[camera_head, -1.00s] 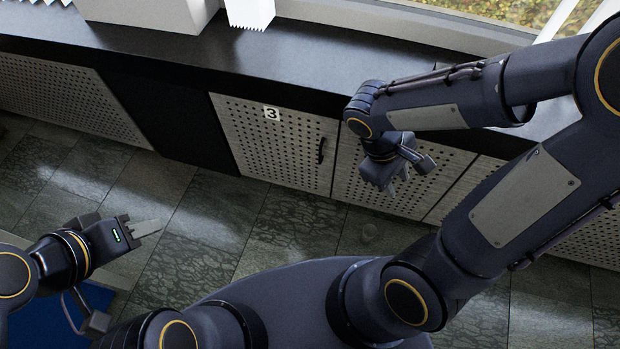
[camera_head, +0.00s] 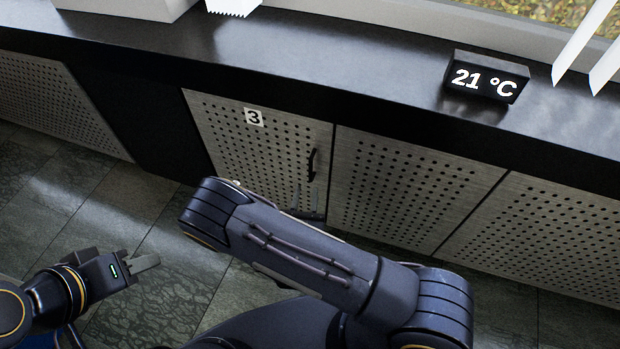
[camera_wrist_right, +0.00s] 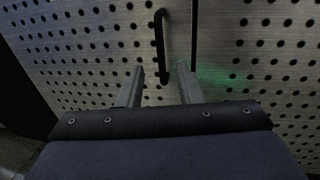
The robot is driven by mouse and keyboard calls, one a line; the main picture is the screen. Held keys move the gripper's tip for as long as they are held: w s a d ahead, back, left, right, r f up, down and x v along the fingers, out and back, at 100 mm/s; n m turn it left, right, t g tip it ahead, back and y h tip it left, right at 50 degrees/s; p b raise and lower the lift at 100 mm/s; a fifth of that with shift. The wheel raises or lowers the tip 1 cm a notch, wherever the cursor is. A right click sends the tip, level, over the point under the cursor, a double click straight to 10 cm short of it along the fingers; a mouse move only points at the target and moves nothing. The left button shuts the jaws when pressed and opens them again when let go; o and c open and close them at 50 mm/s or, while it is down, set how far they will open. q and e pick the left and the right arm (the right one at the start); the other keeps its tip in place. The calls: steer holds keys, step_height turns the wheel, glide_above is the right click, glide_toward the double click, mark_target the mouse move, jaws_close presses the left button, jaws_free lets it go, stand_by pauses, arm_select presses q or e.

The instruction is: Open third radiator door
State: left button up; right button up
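The third radiator door (camera_head: 262,150) is a perforated light panel marked 3, and it stands closed in the head view. Its dark vertical handle (camera_head: 311,165) is near the door's right edge. In the right wrist view the handle (camera_wrist_right: 160,45) is just beyond my right gripper (camera_wrist_right: 159,75), roughly centred between its fingers. The fingers are spread, with nothing between them.
Perforated panels (camera_head: 400,190) continue to the right of the door, and a dark panel (camera_head: 145,120) is to its left. A black sill (camera_head: 330,75) runs above, with a 21 °C display (camera_head: 486,78) on it. Tiled floor (camera_head: 180,280) is open at the lower left.

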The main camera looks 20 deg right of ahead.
mark_target(310, 171)
steer(key=b+x, duration=0.1)
steer(key=x, duration=0.6)
steer(key=shift+w+d, duration=0.15)
jaws_close()
